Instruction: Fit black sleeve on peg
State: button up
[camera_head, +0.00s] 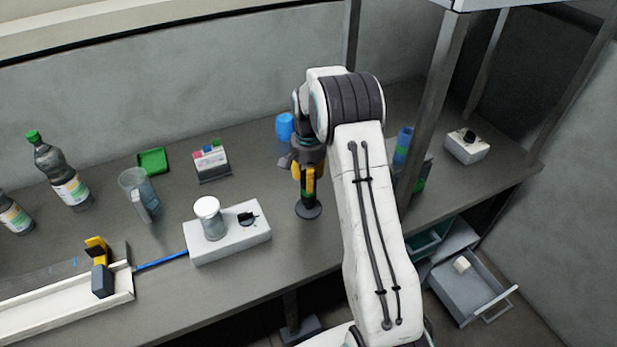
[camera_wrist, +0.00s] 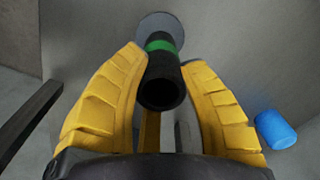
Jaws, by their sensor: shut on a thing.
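The black sleeve (camera_wrist: 162,88) is a dark tube with its open end towards the wrist camera. My gripper (camera_wrist: 164,62) has its yellow fingers closed on either side of it. A green band and a dark part lie beyond the tube, in line with it, above a grey round base (camera_wrist: 160,24). I cannot tell whether the band belongs to the sleeve or the peg. In the head view my gripper (camera_head: 307,178) points down over the dark round base (camera_head: 308,210) on the bench. The joint between sleeve and peg is not clear.
A grey post (camera_head: 432,110) and a blue tube (camera_head: 403,145) are to the right. The bench front by the base is clear.

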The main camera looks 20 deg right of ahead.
jog(key=shift+f+b, duration=0.75)
jog(key=shift+f, duration=0.4)
jog(key=o, duration=1.2)
notch_tip(320, 180, up, 12)
